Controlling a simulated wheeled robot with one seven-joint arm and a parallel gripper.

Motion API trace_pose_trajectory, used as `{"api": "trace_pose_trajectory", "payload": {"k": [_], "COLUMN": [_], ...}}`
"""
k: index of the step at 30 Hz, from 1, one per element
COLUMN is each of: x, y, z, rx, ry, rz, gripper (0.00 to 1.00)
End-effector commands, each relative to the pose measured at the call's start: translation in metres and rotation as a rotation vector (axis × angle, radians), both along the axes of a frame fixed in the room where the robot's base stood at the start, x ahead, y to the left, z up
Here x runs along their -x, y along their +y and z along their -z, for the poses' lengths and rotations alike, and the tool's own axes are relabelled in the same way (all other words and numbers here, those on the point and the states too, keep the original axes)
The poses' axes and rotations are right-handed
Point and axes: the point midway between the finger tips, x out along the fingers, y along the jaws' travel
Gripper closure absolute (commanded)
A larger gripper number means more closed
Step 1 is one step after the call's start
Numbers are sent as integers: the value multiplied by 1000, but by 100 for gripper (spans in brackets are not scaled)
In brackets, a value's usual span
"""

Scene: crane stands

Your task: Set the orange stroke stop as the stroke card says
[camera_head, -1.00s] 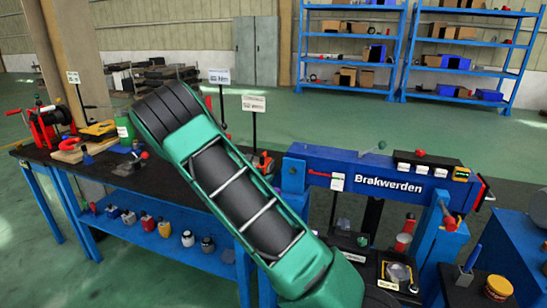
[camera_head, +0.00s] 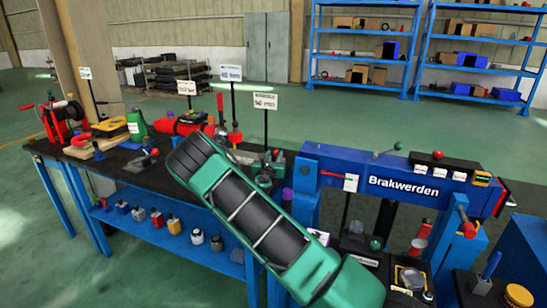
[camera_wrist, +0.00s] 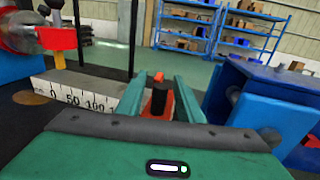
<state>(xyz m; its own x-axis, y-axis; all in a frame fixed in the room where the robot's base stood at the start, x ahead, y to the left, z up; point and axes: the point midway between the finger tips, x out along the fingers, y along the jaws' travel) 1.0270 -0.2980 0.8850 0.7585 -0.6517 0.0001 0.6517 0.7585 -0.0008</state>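In the wrist view my gripper (camera_wrist: 160,82) shows two green fingers apart, with a clear gap between them. An orange piece with a black knob (camera_wrist: 159,100) shows in that gap, probably the orange stroke stop; I cannot tell whether the fingers touch it. A pale scale bar (camera_wrist: 82,93) marked 0, 50, 100 runs to its left.
Other signs (camera_head: 230,72) (camera_head: 187,87) stand along the dark bench (camera_head: 110,175). An orange-red block on a yellow post (camera_wrist: 57,38) is left of my fingers in the wrist view. The blue Brakwerden beam (camera_head: 400,183) stands at right; blue parts (camera_wrist: 265,105) are close right of my fingers.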

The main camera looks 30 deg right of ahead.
Motion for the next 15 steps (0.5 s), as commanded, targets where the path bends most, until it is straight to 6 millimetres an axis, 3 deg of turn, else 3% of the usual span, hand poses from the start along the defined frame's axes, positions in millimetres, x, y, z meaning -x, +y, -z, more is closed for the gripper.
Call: {"api": "trace_pose_trajectory", "payload": {"k": [6,15], "x": [-14,-15], "y": [-11,-13], "z": [0,0], "rx": [-1,-1], "ry": [-1,1], "rz": [0,0], "gripper": [66,66]}}
